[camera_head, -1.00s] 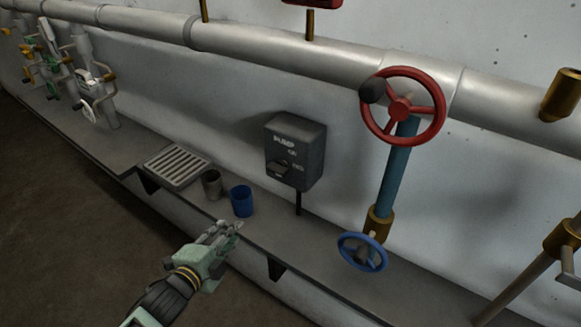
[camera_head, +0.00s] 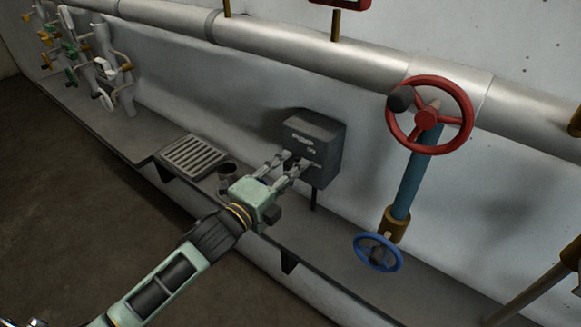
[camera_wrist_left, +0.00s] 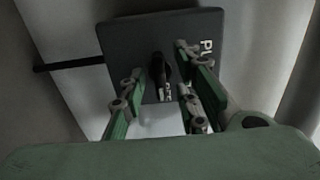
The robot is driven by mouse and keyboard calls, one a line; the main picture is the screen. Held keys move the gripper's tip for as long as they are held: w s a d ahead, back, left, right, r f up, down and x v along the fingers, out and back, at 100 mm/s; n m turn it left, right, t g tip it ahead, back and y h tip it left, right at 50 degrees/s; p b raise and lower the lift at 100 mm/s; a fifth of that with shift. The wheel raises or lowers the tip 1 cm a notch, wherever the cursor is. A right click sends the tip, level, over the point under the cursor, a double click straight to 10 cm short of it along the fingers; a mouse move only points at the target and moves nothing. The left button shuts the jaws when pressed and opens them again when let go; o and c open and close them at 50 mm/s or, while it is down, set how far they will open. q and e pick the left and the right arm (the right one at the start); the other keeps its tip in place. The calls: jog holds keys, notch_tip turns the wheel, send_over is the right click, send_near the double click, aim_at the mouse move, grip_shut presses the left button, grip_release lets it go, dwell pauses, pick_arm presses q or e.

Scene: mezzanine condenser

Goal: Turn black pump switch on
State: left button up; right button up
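The dark grey pump box (camera_head: 322,140) is mounted on the wall above the ledge, with white lettering on its front. In the left wrist view the pump box (camera_wrist_left: 120,40) fills the upper middle, and its black switch (camera_wrist_left: 158,68) shows between my fingers. My left gripper (camera_head: 289,164) is open in front of the box's face. In the left wrist view the left gripper (camera_wrist_left: 162,82) has its fingers apart on either side of the switch; whether they touch it I cannot tell. In the head view the gripper hides the switch.
A blue handwheel (camera_head: 379,253) and a red handwheel (camera_head: 430,117) stand right of the box. A large pipe (camera_head: 300,47) runs along the wall above.

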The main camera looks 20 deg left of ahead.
pick_arm(q)
jog(key=shift+w, duration=0.1)
jog(key=shift+c, duration=0.5)
grip_shut()
pick_arm(e)
jog(key=shift+a, duration=0.25)
pick_arm(q)
jog(key=shift+n, duration=0.4)
pick_arm(e)
jog(key=shift+r, duration=0.25)
pick_arm(q)
jog(key=n+p, duration=0.5)
jog(key=n, duration=0.6)
pick_arm(e)
notch_tip(320, 180, up, 4)
jog(key=shift+d+r, duration=0.15)
jog(key=shift+r, duration=0.05)
pick_arm(q)
jog(key=shift+f, duration=0.1)
